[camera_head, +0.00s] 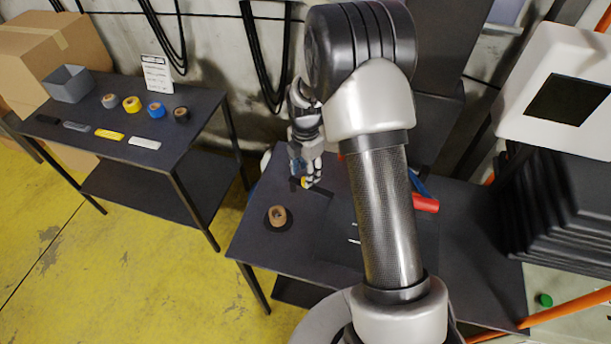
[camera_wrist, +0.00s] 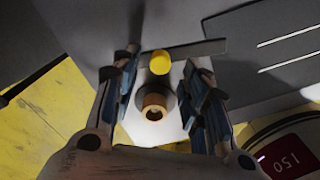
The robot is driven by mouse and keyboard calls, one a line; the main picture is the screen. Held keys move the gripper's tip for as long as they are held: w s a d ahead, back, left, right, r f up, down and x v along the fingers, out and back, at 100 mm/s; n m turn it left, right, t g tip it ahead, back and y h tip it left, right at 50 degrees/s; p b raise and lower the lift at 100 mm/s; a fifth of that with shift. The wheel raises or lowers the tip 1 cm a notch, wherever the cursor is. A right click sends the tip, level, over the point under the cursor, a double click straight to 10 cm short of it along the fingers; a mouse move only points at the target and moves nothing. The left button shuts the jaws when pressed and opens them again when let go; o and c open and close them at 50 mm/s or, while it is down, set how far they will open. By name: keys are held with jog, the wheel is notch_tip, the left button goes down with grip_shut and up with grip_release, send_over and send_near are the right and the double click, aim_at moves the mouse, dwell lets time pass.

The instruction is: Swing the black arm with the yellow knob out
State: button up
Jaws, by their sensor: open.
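The black arm (camera_wrist: 200,50) is a thin dark bar running right from the knob, partly behind the right finger. In the head view my gripper (camera_head: 306,178) points down over the back left of the dark table, with a small yellow spot of the knob (camera_head: 304,184) at its fingertips. My gripper is open and holds nothing. The arm's pivot cannot be made out.
A red cylinder (camera_head: 425,203) lies to the right, partly behind my arm. A side table (camera_head: 195,122) with tape rolls and a grey bin (camera_head: 69,84) stands at left.

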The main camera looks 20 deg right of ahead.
notch_tip(320, 180, up, 9)
dwell(0.7)
jog(key=s+a+r+m+t+b, duration=0.2)
jog(key=s+a+r+m, duration=0.1)
jog(key=s+r+m, duration=0.85)
jog(key=s+a+r+m+t+b, duration=0.1)
jog(key=s+a+r+m+t, duration=0.1)
jog(key=s+m, duration=0.8)
jog(key=s+r, duration=0.1)
jog(key=s, duration=0.5)
jog(key=shift+s+a+t+b, duration=0.3)
jog(key=shift+s, duration=0.1)
